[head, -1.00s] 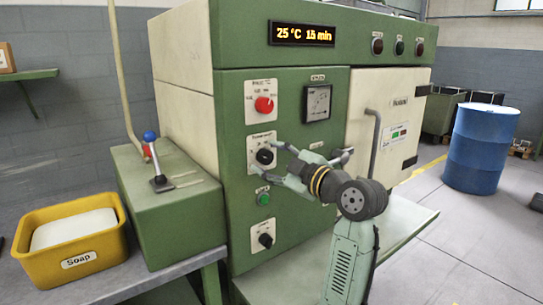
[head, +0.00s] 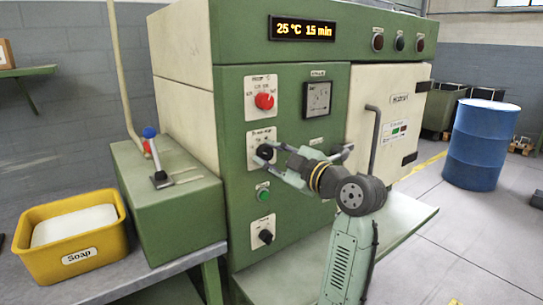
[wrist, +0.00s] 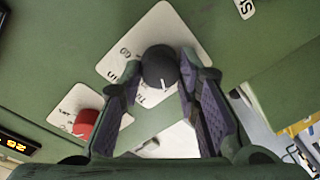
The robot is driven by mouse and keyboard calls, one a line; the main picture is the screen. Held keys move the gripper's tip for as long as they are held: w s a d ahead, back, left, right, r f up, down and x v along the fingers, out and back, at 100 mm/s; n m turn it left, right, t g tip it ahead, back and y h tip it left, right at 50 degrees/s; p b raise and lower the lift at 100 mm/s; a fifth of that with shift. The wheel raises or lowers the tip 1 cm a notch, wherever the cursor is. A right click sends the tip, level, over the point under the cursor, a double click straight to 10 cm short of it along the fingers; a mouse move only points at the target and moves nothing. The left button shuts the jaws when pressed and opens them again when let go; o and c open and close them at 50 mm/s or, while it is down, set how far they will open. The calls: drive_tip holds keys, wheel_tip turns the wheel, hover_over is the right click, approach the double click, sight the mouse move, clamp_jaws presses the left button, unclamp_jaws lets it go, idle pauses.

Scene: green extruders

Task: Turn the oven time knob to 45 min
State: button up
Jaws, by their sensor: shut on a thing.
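The black time knob (head: 265,152) sits on a white dial plate on the green front of the oven (head: 232,95). In the wrist view the knob (wrist: 160,68) shows a white pointer line, with partly legible markings on the plate (wrist: 130,45) around it. My gripper (head: 268,158) is at the knob, and in the wrist view its two fingers (wrist: 160,85) stand on either side of the knob, shut on it. The display (head: 302,30) reads 25 °C 15 min.
A red knob (head: 264,101) is above the time knob, a green button (head: 263,195) and another black knob (head: 265,237) below. The white door (head: 390,130) with its handle (head: 374,140) is to the right. A yellow soap bin (head: 72,235) stands left.

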idle(0.3)
drive_tip(key=m, duration=0.7)
drive_tip(key=shift+m+t, duration=0.3)
drive_tip(key=shift+m, duration=0.1)
drive_tip(key=m+p, duration=0.1)
drive_tip(key=m, duration=0.3)
drive_tip(key=shift+m+t, duration=0.3)
drive_tip(key=shift+m, duration=0.1)
drive_tip(key=shift+d+m+p, duration=0.1)
drive_tip(key=shift+m+p, duration=0.75)
drive_tip(key=shift+m, duration=0.95)
drive_tip(key=shift+f+m, duration=0.1)
drive_tip(key=shift+m, duration=0.2)
drive_tip(key=o, duration=1.2)
drive_tip(key=shift+c, duration=0.2)
